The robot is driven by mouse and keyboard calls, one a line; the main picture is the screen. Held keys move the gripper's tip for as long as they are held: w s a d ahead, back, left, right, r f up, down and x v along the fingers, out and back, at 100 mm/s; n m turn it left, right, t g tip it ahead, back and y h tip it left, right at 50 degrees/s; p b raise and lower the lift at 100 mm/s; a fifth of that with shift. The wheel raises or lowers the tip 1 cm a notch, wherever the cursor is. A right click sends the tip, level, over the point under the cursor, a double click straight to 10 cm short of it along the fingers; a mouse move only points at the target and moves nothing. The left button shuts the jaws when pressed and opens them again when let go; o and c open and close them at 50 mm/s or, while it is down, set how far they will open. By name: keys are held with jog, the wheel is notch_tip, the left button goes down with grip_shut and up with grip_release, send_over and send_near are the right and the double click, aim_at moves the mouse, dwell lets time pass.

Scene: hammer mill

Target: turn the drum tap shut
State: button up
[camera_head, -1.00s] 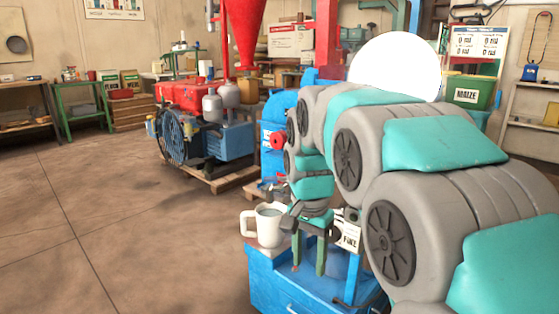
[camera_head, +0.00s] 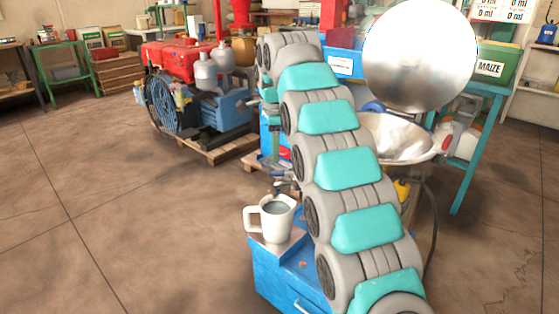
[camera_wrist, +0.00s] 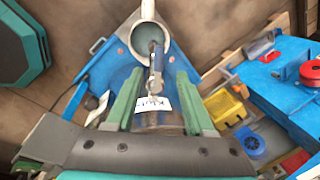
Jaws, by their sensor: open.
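In the wrist view the drum tap (camera_wrist: 155,78) points away from the drum, with its outer end over a white mug (camera_wrist: 148,38). The drum (camera_wrist: 160,119) shows as a dark round body near my palm, with a white label (camera_wrist: 152,103) at the tap. My gripper (camera_wrist: 158,72) is open, its two green fingers apart on either side of the tap, with gaps showing. In the head view the mug (camera_head: 268,222) stands upright with grey content. The tap's exact handle angle is hard to tell.
The mug stands on a blue cabinet (camera_head: 272,284). A steel bowl (camera_head: 400,136) and a teal table (camera_head: 470,150) are to the right of my arm. An engine on a pallet (camera_head: 215,147) stands behind. The floor at left is clear.

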aim_at(275, 172)
jog(key=shift+w+a+f, duration=0.1)
jog(key=shift+w+f, duration=0.15)
jog(key=shift+f, duration=1)
jog(key=shift+w+d+f, duration=0.1)
jog(key=shift+w+f, duration=0.1)
jog(key=shift+f, duration=1.1)
jog(key=shift+w+a+f, duration=0.1)
jog(key=shift+w+f, duration=0.15)
jog(key=shift+f, duration=1)
grip_shut()
